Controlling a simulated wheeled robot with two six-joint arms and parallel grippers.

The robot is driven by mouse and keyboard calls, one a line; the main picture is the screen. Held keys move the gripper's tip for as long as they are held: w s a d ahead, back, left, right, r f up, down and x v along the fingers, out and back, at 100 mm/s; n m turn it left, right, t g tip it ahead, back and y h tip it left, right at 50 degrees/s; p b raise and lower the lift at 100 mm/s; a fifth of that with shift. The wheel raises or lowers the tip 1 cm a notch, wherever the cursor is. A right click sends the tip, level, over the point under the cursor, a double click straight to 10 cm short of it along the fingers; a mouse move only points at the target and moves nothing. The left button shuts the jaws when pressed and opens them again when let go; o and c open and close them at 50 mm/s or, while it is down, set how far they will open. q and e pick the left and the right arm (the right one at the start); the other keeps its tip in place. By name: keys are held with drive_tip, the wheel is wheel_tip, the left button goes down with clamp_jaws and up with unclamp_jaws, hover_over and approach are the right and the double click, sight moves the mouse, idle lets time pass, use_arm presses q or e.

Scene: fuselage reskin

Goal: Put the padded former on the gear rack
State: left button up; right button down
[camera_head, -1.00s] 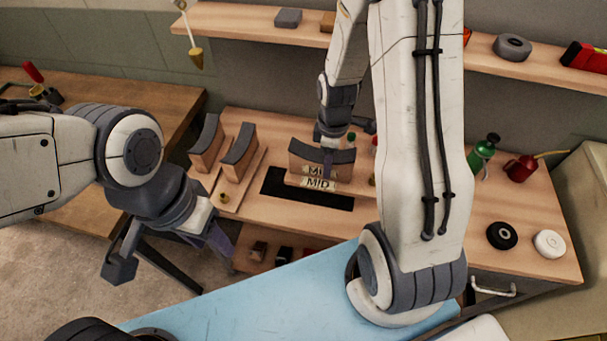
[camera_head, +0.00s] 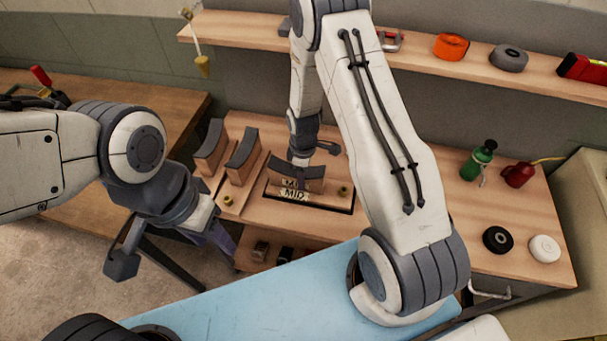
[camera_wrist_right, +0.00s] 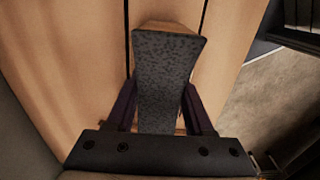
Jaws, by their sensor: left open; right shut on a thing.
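The padded former (camera_head: 312,184), a wooden block with a curved dark grey pad on top, is held by my right gripper (camera_head: 300,160) at the dark rectangular recess (camera_head: 340,204) in the bench. Its MID marking shows at the front, with a second MID label just below it. I cannot tell whether its base touches down. In the right wrist view the speckled pad (camera_wrist_right: 165,75) sits between the two fingers (camera_wrist_right: 160,108). Which fixture is the gear rack is not clear. My left gripper (camera_head: 170,250) is open and empty, left of the bench.
Two similar padded blocks (camera_head: 209,150) (camera_head: 242,160) stand on a wooden base left of the recess. A green bottle (camera_head: 478,162), a red can (camera_head: 518,174) and two rolls (camera_head: 498,240) (camera_head: 544,248) are on the right. A shelf (camera_head: 420,60) runs above; a blue surface (camera_head: 260,290) lies in front.

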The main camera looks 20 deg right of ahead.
drive_tip(key=shift+f, duration=0.2)
drive_tip(key=shift+c, duration=1.4)
unclamp_jaws()
drive_tip(key=shift+r, duration=0.1)
